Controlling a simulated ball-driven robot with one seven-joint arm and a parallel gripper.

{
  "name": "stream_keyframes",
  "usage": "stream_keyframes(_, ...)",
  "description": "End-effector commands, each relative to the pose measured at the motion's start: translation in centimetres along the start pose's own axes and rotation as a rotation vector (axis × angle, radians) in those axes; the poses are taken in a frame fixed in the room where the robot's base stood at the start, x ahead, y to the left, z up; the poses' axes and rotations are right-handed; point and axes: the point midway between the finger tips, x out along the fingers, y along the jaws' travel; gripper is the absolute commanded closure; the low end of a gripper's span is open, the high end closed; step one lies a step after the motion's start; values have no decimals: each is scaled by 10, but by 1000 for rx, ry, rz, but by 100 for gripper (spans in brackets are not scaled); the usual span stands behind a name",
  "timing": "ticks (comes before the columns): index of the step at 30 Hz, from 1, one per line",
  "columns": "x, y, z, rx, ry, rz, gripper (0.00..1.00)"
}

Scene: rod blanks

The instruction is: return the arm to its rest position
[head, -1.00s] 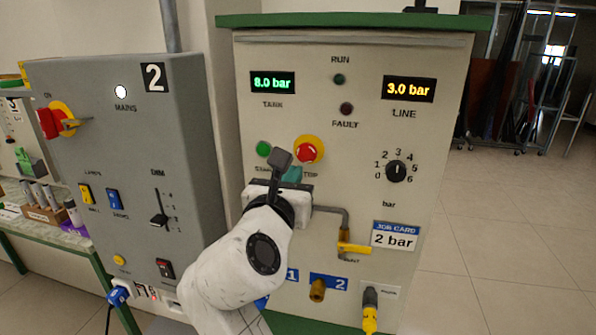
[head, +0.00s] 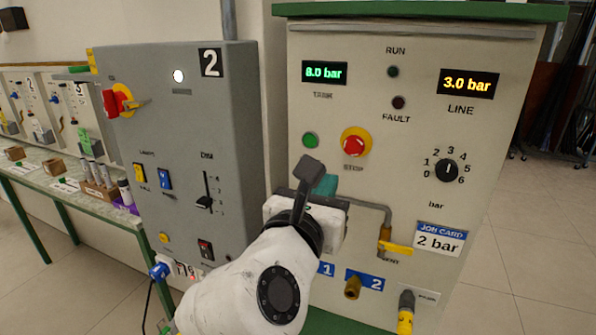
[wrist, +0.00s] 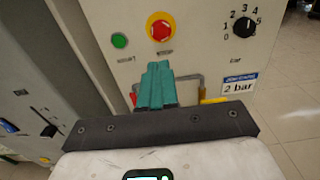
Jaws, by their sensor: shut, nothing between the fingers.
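My gripper (wrist: 155,84) shows in the wrist view as two teal fingers pressed together, with nothing between them. In the head view my gripper (head: 325,184) is mostly hidden behind my own wrist, with a bit of teal showing. It is in front of the beige panel (head: 300,110), below the red stop button (head: 355,142) and the green start button (head: 311,140). In the wrist view the fingers point towards the panel, below the red button (wrist: 160,27). I cannot tell the gap to the panel.
A bent pipe with a yellow vent lever (head: 396,248) is just right of my gripper. A grey mains cabinet (head: 150,190) stands to the left. A bench (head: 62,178) with cylinders and small boxes is farther left. The floor (head: 520,230) at right is clear.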

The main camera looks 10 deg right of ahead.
Motion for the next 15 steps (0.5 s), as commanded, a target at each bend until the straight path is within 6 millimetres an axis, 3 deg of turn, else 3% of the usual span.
stream_keyframes(2,1,-2,-4,11,9,0,100)
stream_keyframes(5,7,-10,-26,82,57,-2,100)
stream_keyframes(8,17,-29,-70,233,156,-18,100)
stream_keyframes(15,21,-99,-205,759,469,-202,100)
